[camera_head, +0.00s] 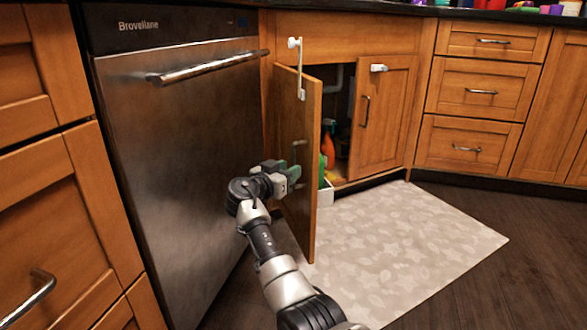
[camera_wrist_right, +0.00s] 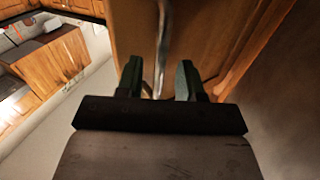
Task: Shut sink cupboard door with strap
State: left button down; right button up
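The left sink cupboard door (camera_head: 312,190) stands wide open, swung out toward the dishwasher side. The right door (camera_head: 381,115) looks shut. A white strap (camera_head: 298,70) hangs from a mount on the frame above the open door. Its lower end overlaps the door's top; I cannot tell whether they touch. My right gripper (camera_head: 289,172) is at the open door's outer face, by its handle (camera_head: 298,150). In the right wrist view, the green fingers (camera_wrist_right: 159,80) are apart, with the metal handle (camera_wrist_right: 163,45) between them, not visibly clamped. My left gripper is out of view.
The steel dishwasher (camera_head: 180,150) stands close on the left, with its bar handle jutting out. A pale patterned mat (camera_head: 400,245) lies on the floor before the cupboard. Drawers (camera_head: 475,92) line the right.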

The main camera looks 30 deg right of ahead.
jog(key=shift+x, duration=1.45)
jog(key=shift+c, duration=0.4)
grip_shut()
